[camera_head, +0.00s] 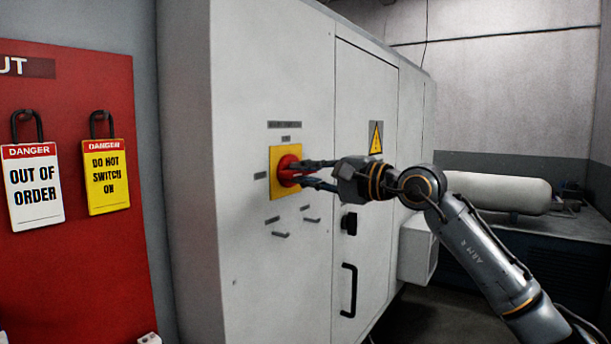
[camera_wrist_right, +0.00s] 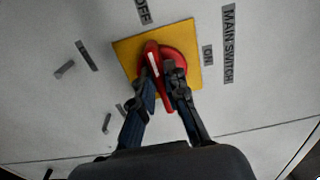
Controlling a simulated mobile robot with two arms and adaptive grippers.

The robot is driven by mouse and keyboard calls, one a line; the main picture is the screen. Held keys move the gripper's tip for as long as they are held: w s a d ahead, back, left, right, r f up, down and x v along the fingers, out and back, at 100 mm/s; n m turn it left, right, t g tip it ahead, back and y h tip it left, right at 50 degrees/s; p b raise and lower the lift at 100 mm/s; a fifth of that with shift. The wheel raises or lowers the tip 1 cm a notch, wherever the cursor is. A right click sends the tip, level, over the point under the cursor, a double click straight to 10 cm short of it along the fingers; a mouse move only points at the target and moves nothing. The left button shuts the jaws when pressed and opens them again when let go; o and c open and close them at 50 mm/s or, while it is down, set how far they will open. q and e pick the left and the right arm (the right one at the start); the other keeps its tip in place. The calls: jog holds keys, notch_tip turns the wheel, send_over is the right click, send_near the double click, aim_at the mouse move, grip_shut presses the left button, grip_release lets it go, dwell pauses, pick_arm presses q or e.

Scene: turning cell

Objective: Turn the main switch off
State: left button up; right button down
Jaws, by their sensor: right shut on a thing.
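The main switch is a red rotary handle (camera_head: 287,169) on a square yellow plate (camera_head: 278,191) on the grey cabinet front. My right gripper (camera_head: 296,173) reaches it from the right and is shut on the handle. In the right wrist view, the two fingers (camera_wrist_right: 163,88) lie on either side of the red handle (camera_wrist_right: 151,50). The white mark on the handle points roughly toward the OFF label (camera_wrist_right: 143,11). The ON label (camera_wrist_right: 208,55) and the MAIN SWITCH label (camera_wrist_right: 228,45) are at the right there. My left gripper is not in view.
A red board (camera_head: 90,255) with two hanging danger tags stands left of the cabinet (camera_head: 260,80). Right of the switch are a warning triangle (camera_head: 376,138), a black latch (camera_head: 349,223) and a door handle (camera_head: 349,290). Small levers (camera_head: 281,235) sit below the switch.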

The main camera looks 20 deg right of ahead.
jog(key=c, duration=1.4)
grip_release()
jog(key=v, duration=1.2)
jog(key=shift+a+f, duration=0.1)
